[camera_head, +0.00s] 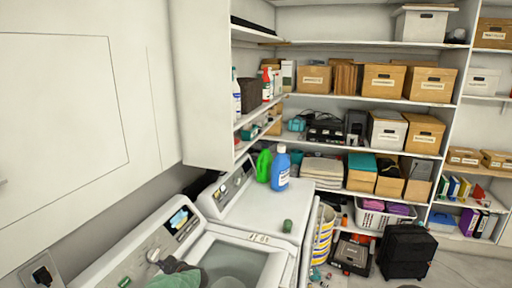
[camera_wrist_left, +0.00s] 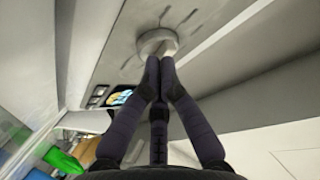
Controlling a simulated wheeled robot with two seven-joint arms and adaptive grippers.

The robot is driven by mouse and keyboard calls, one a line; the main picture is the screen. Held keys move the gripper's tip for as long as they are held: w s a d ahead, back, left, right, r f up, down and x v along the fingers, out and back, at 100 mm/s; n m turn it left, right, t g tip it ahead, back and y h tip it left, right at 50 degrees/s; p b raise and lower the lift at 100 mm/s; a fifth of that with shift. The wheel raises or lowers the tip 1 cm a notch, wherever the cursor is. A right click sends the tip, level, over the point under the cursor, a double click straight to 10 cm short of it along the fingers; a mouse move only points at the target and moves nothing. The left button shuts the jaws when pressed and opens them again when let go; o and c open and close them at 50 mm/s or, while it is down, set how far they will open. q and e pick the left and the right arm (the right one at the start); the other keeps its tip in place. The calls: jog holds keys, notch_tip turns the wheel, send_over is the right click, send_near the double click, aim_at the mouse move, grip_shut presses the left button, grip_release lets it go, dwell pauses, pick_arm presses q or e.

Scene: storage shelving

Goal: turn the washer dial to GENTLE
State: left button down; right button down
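The washer (camera_head: 130,255) stands at the bottom left in the head view, with a control panel and a small lit screen (camera_head: 180,219). Its round grey dial (camera_head: 153,255) sits on the panel to the left of the screen. In the left wrist view the dial (camera_wrist_left: 157,38) is at the top middle. My left gripper (camera_head: 168,264) reaches the dial from the right. Its dark fingers (camera_wrist_left: 160,65) come together at the dial's pale raised grip, with their tips close on it. The dial labels are too small to read. My right gripper is in neither view.
A second white machine (camera_head: 265,212) stands behind the washer, with a blue bottle (camera_head: 280,170) and a green bottle (camera_head: 263,165) on it. White cabinets (camera_head: 70,110) hang above the panel. Shelves with boxes (camera_head: 383,82) fill the back wall. A black case (camera_head: 406,252) stands on the floor.

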pick_arm(q)
jog(key=shift+s+d+r+p, duration=0.25)
jog(key=shift+d+r+p, duration=0.2)
jog(key=shift+d+r, duration=0.15)
jog(key=shift+s+d+r+p, duration=0.2)
jog(key=shift+d+r+p, duration=0.25)
jog(key=shift+d, duration=0.1)
